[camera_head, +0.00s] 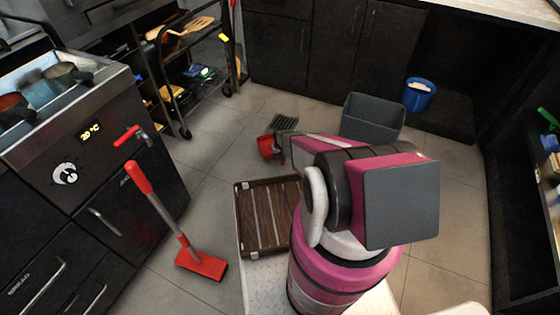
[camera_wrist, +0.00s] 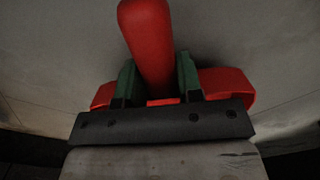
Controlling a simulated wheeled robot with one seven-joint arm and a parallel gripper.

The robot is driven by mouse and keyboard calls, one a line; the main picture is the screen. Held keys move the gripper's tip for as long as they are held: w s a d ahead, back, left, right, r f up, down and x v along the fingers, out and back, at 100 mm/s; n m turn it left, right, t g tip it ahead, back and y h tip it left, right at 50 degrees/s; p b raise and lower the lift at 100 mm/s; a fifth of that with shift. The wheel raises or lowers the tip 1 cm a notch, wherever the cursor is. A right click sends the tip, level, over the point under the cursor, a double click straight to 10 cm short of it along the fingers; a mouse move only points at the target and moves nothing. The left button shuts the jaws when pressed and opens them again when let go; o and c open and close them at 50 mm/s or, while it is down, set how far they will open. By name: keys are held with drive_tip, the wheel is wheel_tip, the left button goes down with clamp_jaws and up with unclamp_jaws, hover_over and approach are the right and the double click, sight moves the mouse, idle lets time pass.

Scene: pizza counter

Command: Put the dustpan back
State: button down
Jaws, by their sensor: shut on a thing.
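The red dustpan (camera_head: 267,147) shows in the head view beyond my arm, partly hidden by it, over the tiled floor. In the wrist view its thick red handle (camera_wrist: 147,40) stands between the green finger pads of my gripper (camera_wrist: 158,78). Red parts of its body show on both sides behind the fingers. My gripper is shut on the handle. I cannot tell whether the dustpan touches the floor. A red long-handled broom (camera_head: 203,265) stands tilted beside the fryer cabinet at the left.
A grey open bin (camera_head: 372,118) and a blue bucket (camera_head: 419,94) stand at the back right. A black shelf cart (camera_head: 190,80) stands at the back left. A brown slatted tray (camera_head: 267,215) lies in front of my arm. Floor between broom and cart is clear.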

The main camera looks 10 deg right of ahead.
drive_tip(key=shift+f, duration=1.9)
drive_tip(key=shift+f, duration=0.15)
drive_tip(key=c, duration=0.8)
unclamp_jaws()
wheel_tip(320, 180, up, 12)
drive_tip(key=shift+s+f, duration=0.15)
drive_tip(key=shift+m, duration=0.9)
drive_tip(key=s+r, duration=0.8)
drive_tip(key=r, duration=0.6)
drive_tip(key=s+a+r, duration=0.1)
drive_tip(key=s+r, duration=0.8)
drive_tip(key=r, duration=0.5)
drive_tip(key=s+r, duration=0.9)
drive_tip(key=r, duration=0.5)
drive_tip(key=shift+s+a, duration=0.2)
drive_tip(key=shift+a, duration=0.15)
